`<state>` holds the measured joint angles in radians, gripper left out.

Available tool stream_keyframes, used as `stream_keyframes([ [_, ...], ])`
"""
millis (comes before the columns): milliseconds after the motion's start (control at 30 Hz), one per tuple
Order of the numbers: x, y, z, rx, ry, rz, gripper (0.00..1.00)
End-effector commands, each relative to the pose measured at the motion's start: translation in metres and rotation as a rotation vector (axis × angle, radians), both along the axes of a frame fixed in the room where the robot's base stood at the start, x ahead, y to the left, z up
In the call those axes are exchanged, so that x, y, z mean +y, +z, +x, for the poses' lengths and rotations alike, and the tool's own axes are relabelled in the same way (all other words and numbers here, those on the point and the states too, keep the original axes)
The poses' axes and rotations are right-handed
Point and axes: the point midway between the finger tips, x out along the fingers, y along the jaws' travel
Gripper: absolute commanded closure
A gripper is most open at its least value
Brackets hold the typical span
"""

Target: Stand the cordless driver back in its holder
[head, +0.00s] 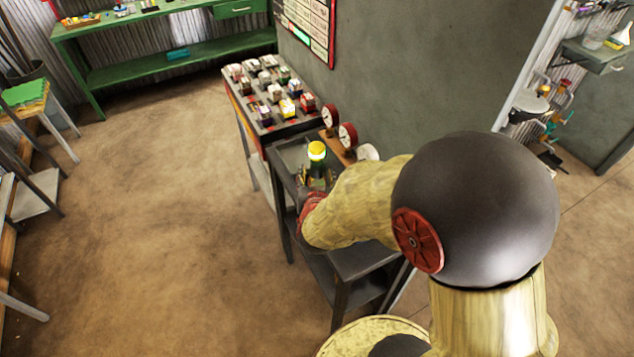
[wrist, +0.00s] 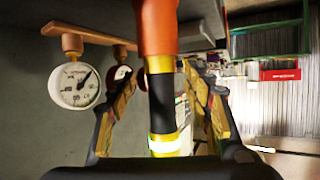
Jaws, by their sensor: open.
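The cordless driver (head: 316,151) shows its bright yellow top above the small grey bench beside the wall. In the wrist view, its dark shaft with yellow bands (wrist: 162,105) runs between my fingers. A wider orange-red part (wrist: 158,28) is at the upper edge; I cannot tell whether it is the driver's body or its holder. The driver looks about upright. My gripper (head: 318,178) is open, with one finger on each side of the shaft; in the wrist view the fingers (wrist: 162,100) show gaps beside it. My arm hides part of the bench, and I cannot make out the holder clearly.
Several dial gauges on a wooden board (head: 338,148) stand close behind the driver; one gauge (wrist: 77,86) is near my left finger in the wrist view. A rack of small boxes (head: 270,95) is beyond. A green workbench (head: 170,62) stands far back.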

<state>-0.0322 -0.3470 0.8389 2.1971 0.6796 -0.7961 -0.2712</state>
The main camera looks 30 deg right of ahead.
Motion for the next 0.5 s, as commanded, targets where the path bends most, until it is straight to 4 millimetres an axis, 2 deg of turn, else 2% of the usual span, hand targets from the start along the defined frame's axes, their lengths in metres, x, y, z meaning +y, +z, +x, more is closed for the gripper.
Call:
stream_keyframes([
  [400, 0.036, 0.033, -0.066, -0.005, 0.005, 0.000, 0.50],
  [500, 0.042, 0.038, -0.076, -0.005, 0.006, -0.001, 0.50],
])
